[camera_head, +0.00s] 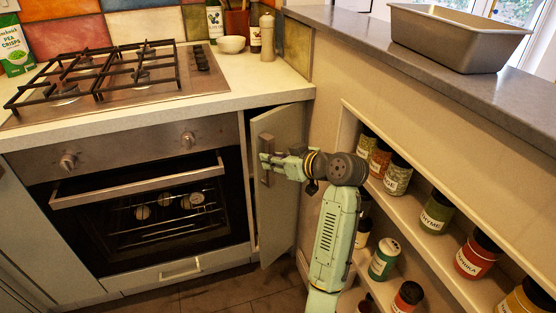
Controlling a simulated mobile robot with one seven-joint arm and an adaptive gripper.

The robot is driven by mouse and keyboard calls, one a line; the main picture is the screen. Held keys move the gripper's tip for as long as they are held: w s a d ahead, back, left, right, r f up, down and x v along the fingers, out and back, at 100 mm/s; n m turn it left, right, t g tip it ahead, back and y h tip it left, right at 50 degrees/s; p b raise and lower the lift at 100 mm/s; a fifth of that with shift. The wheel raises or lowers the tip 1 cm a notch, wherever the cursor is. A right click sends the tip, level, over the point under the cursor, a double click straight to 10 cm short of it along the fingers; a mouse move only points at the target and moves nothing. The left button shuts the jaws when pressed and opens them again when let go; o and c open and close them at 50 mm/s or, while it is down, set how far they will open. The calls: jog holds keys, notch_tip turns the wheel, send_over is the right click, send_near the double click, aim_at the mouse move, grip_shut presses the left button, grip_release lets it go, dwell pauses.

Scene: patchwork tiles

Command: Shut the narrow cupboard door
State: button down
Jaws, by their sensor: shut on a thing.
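The narrow cupboard door (286,200) is a tall pale grey-green panel just right of the oven, in the middle of the camera_head view. It stands open, swung out from the cabinet front, with a dark gap (249,175) showing on its left. A vertical handle (266,146) sits near the upper left of the door. My gripper (268,163) is at this handle and shut on it. The fingertips are small and partly hidden by the handle. My pale green arm reaches in from the lower right, in front of part of the spice shelves.
The oven (158,205) with its bar handle is left of the door, under a gas hob (110,80). On the right, a low wall holds shelves of spice jars (436,212) close to my arm. A metal loaf tin (455,38) stands on the ledge above.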

aim_at(259, 151)
jog(key=w+a+m+t+h, duration=0.1)
jog(key=w+a, duration=0.1)
jog(key=w+a+m+h, duration=0.1)
jog(key=a, duration=0.1)
jog(key=shift+w+a+t+p, duration=0.3)
jog(key=shift+w+t+p, duration=0.05)
jog(key=shift+t+p, duration=0.05)
jog(key=shift+w+a, duration=0.75)
jog(key=shift+a, duration=0.1)
jog(key=c, duration=1.4)
grip_release()
jog(key=shift+s+d, duration=0.1)
jog(key=shift+d, duration=0.15)
jog(key=v, duration=1.1)
jog(key=shift+s+d+r, duration=0.1)
jog(key=shift+s+r, duration=0.15)
